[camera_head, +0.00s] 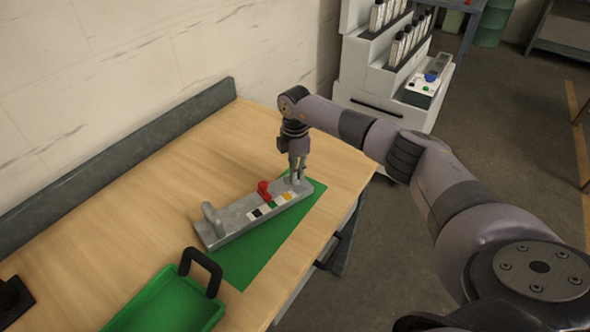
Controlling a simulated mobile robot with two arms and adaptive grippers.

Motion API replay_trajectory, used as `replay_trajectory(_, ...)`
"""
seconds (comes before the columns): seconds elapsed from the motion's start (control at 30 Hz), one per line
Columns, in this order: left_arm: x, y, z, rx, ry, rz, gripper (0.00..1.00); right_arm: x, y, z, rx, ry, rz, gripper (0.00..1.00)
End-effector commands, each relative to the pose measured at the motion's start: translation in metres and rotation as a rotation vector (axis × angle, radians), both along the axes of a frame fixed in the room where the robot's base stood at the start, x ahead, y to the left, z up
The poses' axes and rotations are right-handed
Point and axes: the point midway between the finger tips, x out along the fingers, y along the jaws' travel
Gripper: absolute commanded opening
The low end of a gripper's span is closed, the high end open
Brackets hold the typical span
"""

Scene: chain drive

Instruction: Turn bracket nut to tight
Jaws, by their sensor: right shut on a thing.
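A grey metal chain-drive fixture (235,221) lies on a green mat (262,250) on the wooden bench. It has a grey upright post at its left end, a red part (264,189) near its middle, and a row of small black, white, green, yellow and orange patches. My right gripper (297,178) points down at the fixture's far right end, shut on a small part there. That part, at the bracket nut's likely place, is mostly hidden by the fingers, so its turn cannot be read. My left gripper is not in view.
A green tray (165,306) with a black handle (205,268) stands at the bench's front. A black object (12,300) sits at the left edge. The bench (130,215) is clear behind the fixture. A white stepped rack (375,75) with bottles stands beyond the bench.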

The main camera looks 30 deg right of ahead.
Motion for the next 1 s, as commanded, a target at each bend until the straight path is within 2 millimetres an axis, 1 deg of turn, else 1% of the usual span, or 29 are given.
replay_trajectory(0.07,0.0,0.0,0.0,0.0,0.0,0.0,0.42,0.001,0.0,0.002,0.001,-0.004,-0.002,0.0)
replay_trajectory(0.1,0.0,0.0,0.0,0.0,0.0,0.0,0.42,0.001,0.0,0.002,0.001,-0.004,-0.001,0.15)
replay_trajectory(0.37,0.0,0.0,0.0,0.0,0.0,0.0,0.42,0.0,0.0,0.001,0.0,-0.001,0.0,0.33)
replay_trajectory(0.63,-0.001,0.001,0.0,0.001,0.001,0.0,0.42,0.0,0.0,0.0,0.0,0.0,0.001,0.33)
replay_trajectory(0.73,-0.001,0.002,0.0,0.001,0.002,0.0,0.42,0.001,0.0,0.005,0.0,-0.001,0.001,0.33)
replay_trajectory(0.87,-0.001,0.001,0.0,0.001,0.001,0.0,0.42,0.001,0.0,0.022,0.001,-0.003,0.002,0.33)
replay_trajectory(1.0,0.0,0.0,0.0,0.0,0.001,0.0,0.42,0.002,0.0,0.053,0.0,-0.006,0.0,0.33)
